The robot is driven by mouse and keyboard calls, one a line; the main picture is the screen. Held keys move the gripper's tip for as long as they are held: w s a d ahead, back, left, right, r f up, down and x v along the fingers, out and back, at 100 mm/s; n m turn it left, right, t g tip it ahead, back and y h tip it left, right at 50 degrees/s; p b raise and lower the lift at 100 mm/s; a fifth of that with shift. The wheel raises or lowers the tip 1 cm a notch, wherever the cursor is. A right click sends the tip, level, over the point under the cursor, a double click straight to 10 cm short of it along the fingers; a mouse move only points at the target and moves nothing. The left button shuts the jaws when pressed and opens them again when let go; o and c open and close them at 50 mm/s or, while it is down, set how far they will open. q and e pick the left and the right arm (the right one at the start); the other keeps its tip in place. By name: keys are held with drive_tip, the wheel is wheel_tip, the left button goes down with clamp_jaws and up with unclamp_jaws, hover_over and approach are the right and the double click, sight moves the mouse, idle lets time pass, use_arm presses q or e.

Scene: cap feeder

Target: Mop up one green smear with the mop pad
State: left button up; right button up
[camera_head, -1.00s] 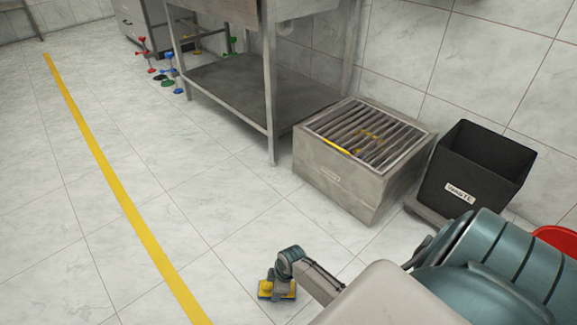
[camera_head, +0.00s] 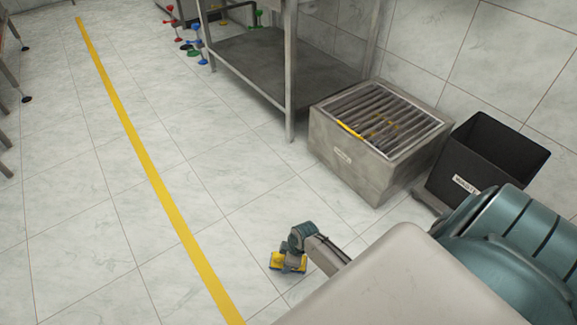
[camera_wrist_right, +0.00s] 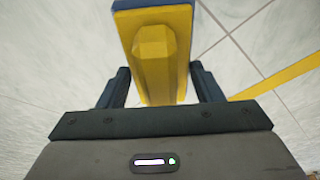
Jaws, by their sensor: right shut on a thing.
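The mop pad has a yellow handle block (camera_wrist_right: 155,40) and a blue underside that shows at its edge in the right wrist view. My right gripper (camera_wrist_right: 160,78) is shut on the yellow handle, with one dark finger on each side. In the head view the yellow and blue mop pad (camera_head: 278,262) is low over the pale tiled floor at the lower middle. I cannot tell whether it touches the floor. I make out no green smear on the floor. My left gripper is not in view.
A grey steel box with a slatted top (camera_head: 350,162) and a black labelled bin (camera_head: 470,178) stand at the right. A steel table (camera_head: 280,78) with coloured feet nearby stands behind. A yellow floor line (camera_head: 152,175) runs along the left. The floor around it is open.

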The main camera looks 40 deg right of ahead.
wheel_tip(320, 180, up, 3)
drive_tip(key=shift+f+p, duration=0.1)
drive_tip(key=shift+p, duration=1.05)
drive_tip(key=shift+r, duration=0.25)
drive_tip(key=shift+f, duration=0.1)
